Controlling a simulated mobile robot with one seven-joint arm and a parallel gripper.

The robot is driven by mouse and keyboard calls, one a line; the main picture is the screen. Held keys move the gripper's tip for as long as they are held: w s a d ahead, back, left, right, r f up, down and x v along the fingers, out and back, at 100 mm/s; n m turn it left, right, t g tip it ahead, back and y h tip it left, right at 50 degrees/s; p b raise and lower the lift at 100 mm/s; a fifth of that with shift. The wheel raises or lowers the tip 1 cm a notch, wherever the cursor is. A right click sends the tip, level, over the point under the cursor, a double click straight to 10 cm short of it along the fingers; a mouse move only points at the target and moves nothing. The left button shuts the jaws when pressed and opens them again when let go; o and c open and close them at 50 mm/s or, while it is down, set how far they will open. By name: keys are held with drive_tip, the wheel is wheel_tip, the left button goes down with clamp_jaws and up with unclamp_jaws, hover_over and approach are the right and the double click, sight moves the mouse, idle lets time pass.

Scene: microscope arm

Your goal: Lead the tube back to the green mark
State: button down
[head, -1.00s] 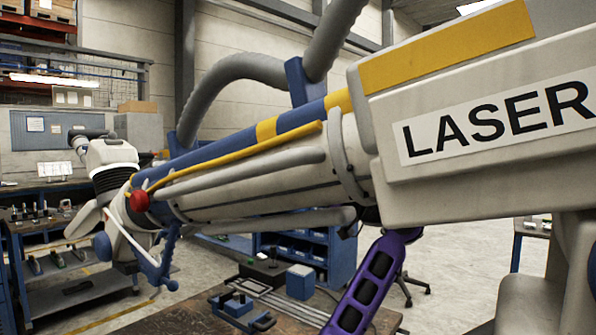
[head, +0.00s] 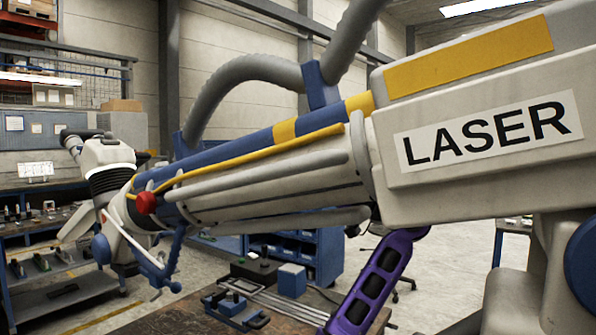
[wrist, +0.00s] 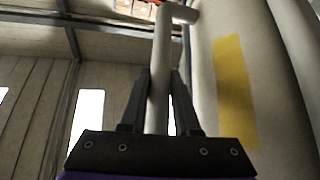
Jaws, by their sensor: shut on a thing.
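The tube of the microscope arm (head: 275,180), pale with blue and yellow bands, runs across the head view from the white housing marked LASER (head: 490,135) to a jointed head (head: 110,165) at the left. In the wrist view, my gripper (wrist: 158,80) is shut on a pale round bar (wrist: 160,60), which bends right at its top. Beside it is a large pale body with a yellow patch (wrist: 235,90). In the head view my purple arm reaches up behind the housing, which hides my gripper. I see no green mark in these frames.
A workbench (head: 200,325) with a blue box (head: 292,281) and metal rods lies below the tube. Blue shelving (head: 295,240) and a chair stand behind. Benches with small tools line the left side. Open floor shows at the lower right.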

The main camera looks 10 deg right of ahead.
drive_tip(key=c, duration=0.7)
unclamp_jaws()
drive_tip(key=shift+o, duration=0.2)
drive_tip(key=b+v, duration=0.1)
drive_tip(key=v, duration=1.1)
drive_tip(key=shift+d, duration=0.1)
